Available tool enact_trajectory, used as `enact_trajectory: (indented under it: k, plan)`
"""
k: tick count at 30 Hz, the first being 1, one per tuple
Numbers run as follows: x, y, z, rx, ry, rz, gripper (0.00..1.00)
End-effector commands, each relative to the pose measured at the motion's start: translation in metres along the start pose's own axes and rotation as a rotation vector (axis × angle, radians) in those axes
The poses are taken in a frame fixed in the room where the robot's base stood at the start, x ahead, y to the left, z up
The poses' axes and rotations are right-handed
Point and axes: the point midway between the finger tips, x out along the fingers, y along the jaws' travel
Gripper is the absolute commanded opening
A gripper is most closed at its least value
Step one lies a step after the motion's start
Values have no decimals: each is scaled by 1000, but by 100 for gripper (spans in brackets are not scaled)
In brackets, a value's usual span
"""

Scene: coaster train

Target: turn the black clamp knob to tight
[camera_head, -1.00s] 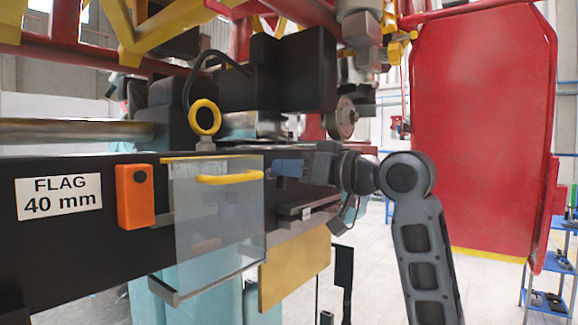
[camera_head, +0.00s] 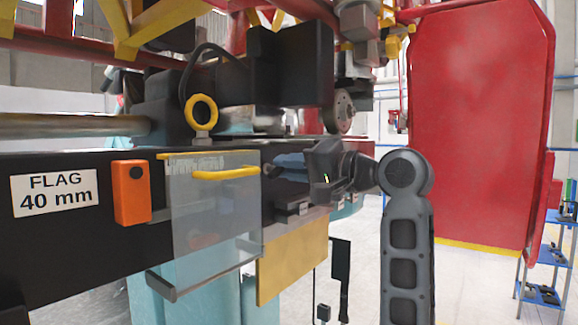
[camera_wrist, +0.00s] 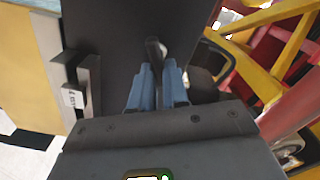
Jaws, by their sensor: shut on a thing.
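The black clamp knob (camera_wrist: 153,48) shows in the wrist view as a dark bar between the two blue fingertips of my gripper (camera_wrist: 157,75). My gripper is shut on it, and the fingers hide its lower part. In the head view my gripper (camera_head: 276,168) reaches in from the right, its blue fingers against the dark beam just right of the clear guard. The knob is mostly hidden there by the fingers, and no tight mark can be read.
A clear guard (camera_head: 215,220) with a yellow handle hangs left of my gripper. An orange box (camera_head: 131,192) and a "FLAG 40 mm" label (camera_head: 54,190) are further left. A tan plate (camera_head: 291,262) hangs below. A red panel (camera_head: 480,130) stands behind on the right.

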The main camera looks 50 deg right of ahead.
Motion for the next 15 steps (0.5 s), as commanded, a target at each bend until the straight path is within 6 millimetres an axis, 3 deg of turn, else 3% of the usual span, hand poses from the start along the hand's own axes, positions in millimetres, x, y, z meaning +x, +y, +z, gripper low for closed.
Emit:
enact_trajectory:
  k: [15]
  plan:
    - [0, 6, 1, 380, 0, 3, 0]
